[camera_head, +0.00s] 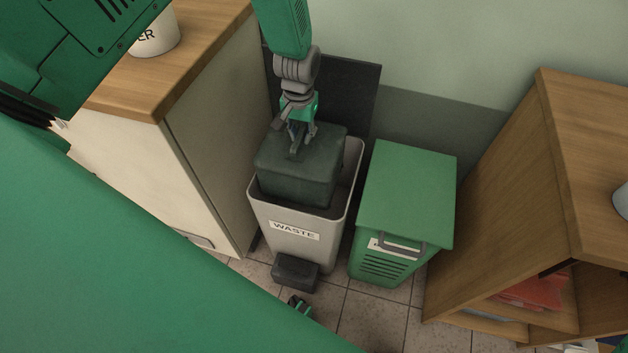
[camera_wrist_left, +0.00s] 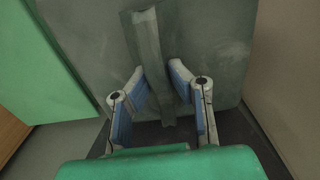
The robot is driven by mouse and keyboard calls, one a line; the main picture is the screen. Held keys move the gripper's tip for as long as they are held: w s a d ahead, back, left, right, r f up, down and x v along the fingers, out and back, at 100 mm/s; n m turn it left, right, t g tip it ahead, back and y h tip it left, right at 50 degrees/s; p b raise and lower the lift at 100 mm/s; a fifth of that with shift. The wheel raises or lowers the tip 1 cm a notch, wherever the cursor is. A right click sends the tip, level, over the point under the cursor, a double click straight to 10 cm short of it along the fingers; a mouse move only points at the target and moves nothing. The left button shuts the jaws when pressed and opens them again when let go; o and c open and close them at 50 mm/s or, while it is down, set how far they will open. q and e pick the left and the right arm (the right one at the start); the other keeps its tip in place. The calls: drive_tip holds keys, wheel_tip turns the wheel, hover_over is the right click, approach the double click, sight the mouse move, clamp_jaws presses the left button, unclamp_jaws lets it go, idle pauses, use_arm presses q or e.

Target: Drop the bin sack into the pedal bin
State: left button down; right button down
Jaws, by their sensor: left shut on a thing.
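The bin sack (camera_head: 297,177) is a dark grey-green, box-shaped bundle. In the head view it sits partly inside the mouth of the pedal bin (camera_head: 295,236), its top above the rim. The bin is pale grey, labelled WASTE, with a dark pedal at its foot. A dark upright panel stands behind it, perhaps its raised lid. My left gripper (camera_head: 297,142) comes from above and is shut on the ridge on top of the sack. In the left wrist view my left gripper (camera_wrist_left: 160,85) has the sack's ridge (camera_wrist_left: 146,45) between its fingers. The sack's underside is hidden.
A green lidded bin (camera_head: 407,190) stands close on the right. A pale cabinet with a wooden top (camera_head: 200,45) stands close on the left, bearing a white pot (camera_head: 155,36). A wooden shelf unit (camera_head: 520,180) is at the right. Tiled floor shows in front.

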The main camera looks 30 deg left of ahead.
use_arm(q)
drive_tip(key=shift+r, duration=0.15)
drive_tip(key=c, duration=1.6)
unclamp_jaws()
drive_tip(key=shift+o, duration=0.9)
wheel_tip(320, 180, up, 12)
